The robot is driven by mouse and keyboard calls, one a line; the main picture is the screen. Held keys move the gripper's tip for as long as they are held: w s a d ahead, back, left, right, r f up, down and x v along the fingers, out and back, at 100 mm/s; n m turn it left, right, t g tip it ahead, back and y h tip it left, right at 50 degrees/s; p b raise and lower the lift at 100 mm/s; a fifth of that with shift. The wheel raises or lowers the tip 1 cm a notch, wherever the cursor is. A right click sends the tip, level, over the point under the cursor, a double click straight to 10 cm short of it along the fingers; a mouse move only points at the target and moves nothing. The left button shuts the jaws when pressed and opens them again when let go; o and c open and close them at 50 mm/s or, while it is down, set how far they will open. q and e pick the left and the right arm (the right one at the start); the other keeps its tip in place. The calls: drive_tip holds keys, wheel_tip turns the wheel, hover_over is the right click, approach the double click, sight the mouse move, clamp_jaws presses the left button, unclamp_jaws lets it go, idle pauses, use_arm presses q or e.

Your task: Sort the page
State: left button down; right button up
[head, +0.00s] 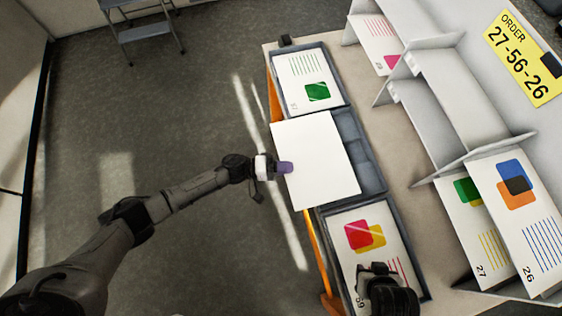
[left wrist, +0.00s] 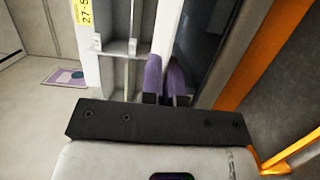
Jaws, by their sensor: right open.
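A white page (head: 315,160), blank on the visible side, is over the middle tray (head: 356,140), slightly askew. My left gripper (head: 284,168) has purple fingertips at the page's left edge; in the left wrist view the fingers (left wrist: 166,80) are close together around a thin pale edge. A page with a green shape (head: 308,80) lies in the far tray. A page with pink and yellow squares (head: 362,232) lies in the near tray. My right gripper (head: 385,280) is open above that page, hiding part of it.
A grey rack (head: 450,85) with dividers stands on the table's right side. Page 27 (head: 476,225) and page 26 (head: 528,215) lean at its near end; a pink-marked page (head: 378,42) is at its far end. A step stool (head: 140,25) stands on the floor.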

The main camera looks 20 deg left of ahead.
sight(310, 162)
use_arm(q)
drive_tip(key=b+x, duration=0.1)
drive_tip(key=x, duration=0.1)
drive_tip(key=w+b+x, duration=0.1)
drive_tip(key=x, duration=0.2)
drive_tip(key=b+x, duration=0.2)
drive_tip(key=shift+w+f, duration=0.2)
drive_tip(key=shift+w, duration=0.25)
use_arm(e)
wheel_tip(310, 162, down, 4)
drive_tip(key=shift+s+f, duration=0.15)
drive_tip(key=shift+f, duration=0.05)
use_arm(q)
drive_tip(key=f+b, duration=0.2)
drive_tip(key=shift+w+d+f, duration=0.15)
drive_tip(key=shift+d+f, duration=0.15)
drive_tip(key=shift+f, duration=0.1)
use_arm(e)
drive_tip(key=shift+f, duration=0.9)
use_arm(q)
drive_tip(key=shift+w+d+f+b, duration=0.15)
drive_tip(key=shift+f+b, duration=0.4)
drive_tip(key=shift+f, duration=0.45)
use_arm(e)
drive_tip(key=shift+f, duration=0.65)
use_arm(q)
drive_tip(key=c, duration=1.8)
unclamp_jaws()
drive_tip(key=o, duration=0.5)
